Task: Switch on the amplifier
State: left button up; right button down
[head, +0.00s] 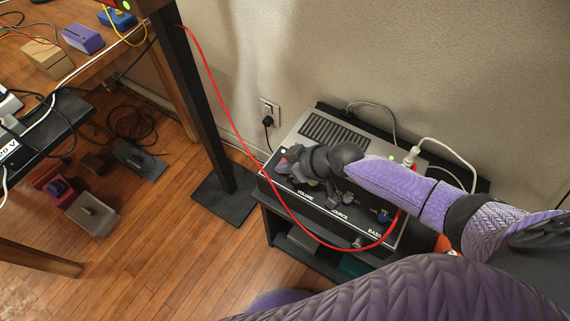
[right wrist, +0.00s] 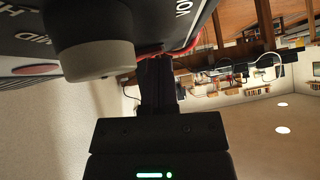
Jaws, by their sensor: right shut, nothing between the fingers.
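The amplifier (head: 372,145) has a silver top with dark vent slots. Its dark front panel carries knobs and the labels VOLUME, SOURCE and BASS. My right gripper (head: 290,168) is at the left end of this front panel, with its fingers closed and empty. A small reddish spot shows by the fingertips; I cannot tell whether they touch it. In the right wrist view, the closed fingers (right wrist: 157,72) are beside a large grey knob (right wrist: 95,48) on the dark panel. A reddish oval part (right wrist: 35,69) shows left of the knob. My left gripper is out of view.
The amplifier stands on a dark low shelf (head: 283,232) against the wall. A red cable (head: 268,181) hangs in a loop across its front. A black post with a flat base (head: 228,203) stands to the left. Wooden floor (head: 150,255) is free at the lower left.

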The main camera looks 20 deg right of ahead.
jog(key=shift+w+d+f, duration=0.1)
jog(key=shift+w+d, duration=0.05)
jog(key=shift+d, duration=0.1)
jog(key=shift+w+d+r+b, duration=0.2)
jog(key=shift+w+d+b, duration=0.1)
jog(key=shift+d+b, duration=0.1)
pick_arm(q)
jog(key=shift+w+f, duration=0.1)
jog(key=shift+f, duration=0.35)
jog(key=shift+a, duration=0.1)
pick_arm(e)
jog(key=shift+a+r, duration=0.1)
jog(key=shift+r, duration=0.2)
jog(key=r+p, duration=0.1)
jog(key=p, duration=0.1)
jog(key=r+p, duration=0.1)
jog(key=r, duration=0.1)
jog(key=r+p, duration=0.2)
jog(key=shift+s+p, duration=0.35)
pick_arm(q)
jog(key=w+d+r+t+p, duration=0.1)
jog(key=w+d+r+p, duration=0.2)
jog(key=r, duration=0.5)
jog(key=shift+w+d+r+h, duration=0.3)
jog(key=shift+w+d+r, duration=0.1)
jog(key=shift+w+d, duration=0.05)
pick_arm(e)
jog(key=s+a+v, duration=0.1)
jog(key=v, duration=0.7)
jog(key=shift+s, duration=0.3)
